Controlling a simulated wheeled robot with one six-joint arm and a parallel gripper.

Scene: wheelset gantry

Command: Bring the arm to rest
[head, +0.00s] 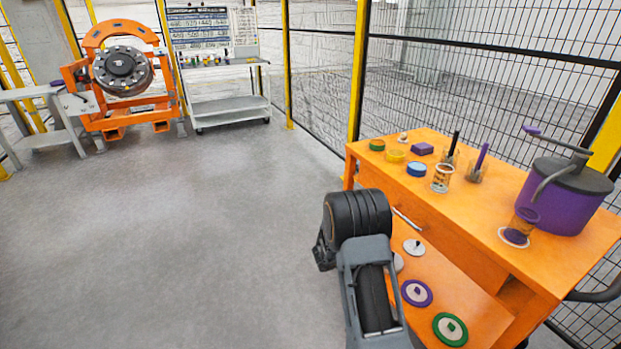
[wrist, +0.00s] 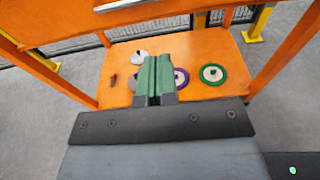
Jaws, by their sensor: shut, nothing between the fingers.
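My gripper (wrist: 155,62) shows in the wrist view with its two green fingers together and nothing between them. It points toward the lower shelf of the orange cart (wrist: 110,90). In the head view my arm is folded beside the cart's left side, and the fingers are hidden behind my own arm links. In the wrist view a grey-white disc (wrist: 139,57) lies behind the fingers, with a purple-rimmed disc (wrist: 184,80) and a green-rimmed disc (wrist: 212,73) to the right. I cannot tell the exact gap between the fingertips and the shelf.
The orange cart's top (head: 490,215) holds a purple pot (head: 562,205), small jars and lids. A wire fence (head: 470,70) runs behind it. An orange wheelset stand (head: 122,75) and a white trolley (head: 228,105) stand at the back. The grey floor at left is clear.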

